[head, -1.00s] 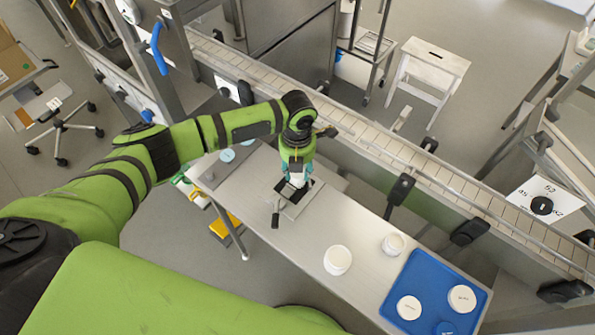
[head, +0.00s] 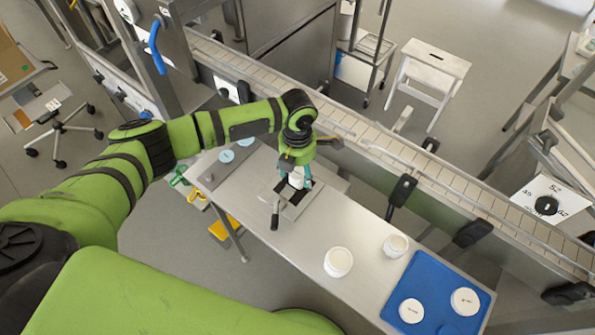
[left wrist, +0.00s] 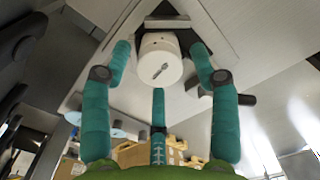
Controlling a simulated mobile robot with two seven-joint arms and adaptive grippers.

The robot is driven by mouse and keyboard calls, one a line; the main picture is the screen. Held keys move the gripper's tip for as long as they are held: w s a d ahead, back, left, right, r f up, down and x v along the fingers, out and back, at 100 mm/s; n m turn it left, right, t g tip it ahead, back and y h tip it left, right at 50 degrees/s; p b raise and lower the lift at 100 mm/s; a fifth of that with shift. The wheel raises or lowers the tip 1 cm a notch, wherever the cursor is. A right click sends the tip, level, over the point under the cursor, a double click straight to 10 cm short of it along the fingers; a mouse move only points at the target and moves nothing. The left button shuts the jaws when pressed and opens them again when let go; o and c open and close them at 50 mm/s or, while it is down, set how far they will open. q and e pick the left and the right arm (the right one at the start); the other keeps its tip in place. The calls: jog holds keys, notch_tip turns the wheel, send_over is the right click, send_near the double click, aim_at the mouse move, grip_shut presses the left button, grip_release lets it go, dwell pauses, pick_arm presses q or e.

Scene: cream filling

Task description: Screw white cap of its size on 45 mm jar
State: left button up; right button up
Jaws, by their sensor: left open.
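A white cylinder (head: 297,177) stands in the metal clamp (head: 290,210) on the steel table. In the left wrist view this white cylinder (left wrist: 160,60) has a flat round end with a dark mark, facing me. I cannot tell jar from cap there, nor whether a cap is seated. My left gripper (head: 297,174) is directly over it. Its teal fingers are spread, with gaps to the white sides in the left wrist view (left wrist: 160,85). White caps (head: 411,310) (head: 465,301) lie on the blue tray (head: 425,275). My right gripper is not in view.
Two white jars (head: 338,262) (head: 396,245) stand on the table between clamp and tray. A dark clamp handle (head: 275,218) juts out at the front. A conveyor (head: 400,160) runs behind; a numbered dial (head: 547,205) is at right.

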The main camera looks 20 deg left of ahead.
pick_arm(q)
jog(key=n+p, duration=0.2)
jog(key=n, duration=0.1)
jog(key=shift+r+n, duration=0.1)
jog(key=shift+n, duration=0.3)
jog(key=shift+n+p, duration=0.4)
jog(key=shift+n, duration=0.5)
jog(key=shift+n+p, duration=0.65)
jog(key=shift+n, duration=0.45)
jog(key=n, duration=0.3)
jog(key=shift+n, duration=0.3)
